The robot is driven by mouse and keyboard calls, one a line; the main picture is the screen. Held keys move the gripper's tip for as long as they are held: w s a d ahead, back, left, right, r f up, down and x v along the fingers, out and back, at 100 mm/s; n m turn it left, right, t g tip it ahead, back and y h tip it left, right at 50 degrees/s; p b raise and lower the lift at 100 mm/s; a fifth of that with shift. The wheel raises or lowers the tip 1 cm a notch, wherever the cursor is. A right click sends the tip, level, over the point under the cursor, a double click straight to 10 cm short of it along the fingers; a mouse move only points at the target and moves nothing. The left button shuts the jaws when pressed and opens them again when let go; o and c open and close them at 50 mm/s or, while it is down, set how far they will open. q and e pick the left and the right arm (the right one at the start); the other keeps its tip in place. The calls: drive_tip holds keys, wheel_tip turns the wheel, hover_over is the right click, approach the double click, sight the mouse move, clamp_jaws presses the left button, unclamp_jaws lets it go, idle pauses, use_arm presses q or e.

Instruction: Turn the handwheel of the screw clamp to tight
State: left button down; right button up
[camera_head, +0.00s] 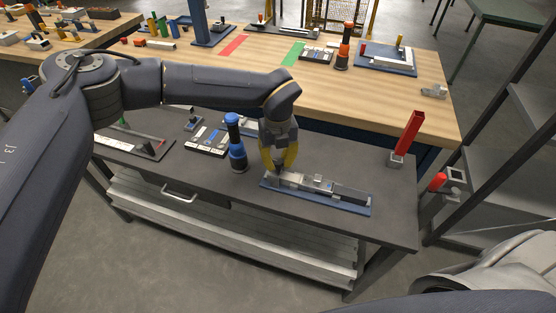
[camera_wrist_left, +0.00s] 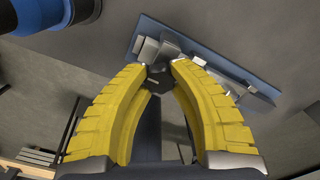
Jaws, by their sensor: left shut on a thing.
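The screw clamp (camera_head: 318,187) is a grey metal device on a long blue base plate (camera_head: 345,206), lying on the dark bench. It also shows in the left wrist view (camera_wrist_left: 228,76), running from upper left to lower right. My left gripper (camera_head: 277,170) comes down from above at the clamp's left end. In the left wrist view its yellow fingers (camera_wrist_left: 161,72) close around a small dark part, which I take to be the handwheel (camera_wrist_left: 161,80). The fingers hide most of the handwheel in the head view. My right gripper is not in view.
A blue and black bottle-shaped tool (camera_head: 236,145) stands just left of my left gripper. A red upright handle (camera_head: 408,132) stands on the bench to the right. A tray of small parts (camera_head: 205,142) lies further left. The bench in front of the clamp is bare.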

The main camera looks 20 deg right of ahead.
use_arm(q)
drive_tip(key=m, duration=0.4)
drive_tip(key=shift+m, duration=0.3)
drive_tip(key=m, duration=0.5)
drive_tip(key=shift+m, duration=0.3)
drive_tip(key=m, duration=1.3)
drive_tip(key=shift+m, duration=0.3)
drive_tip(key=m, duration=0.9)
drive_tip(key=shift+m, duration=2.6)
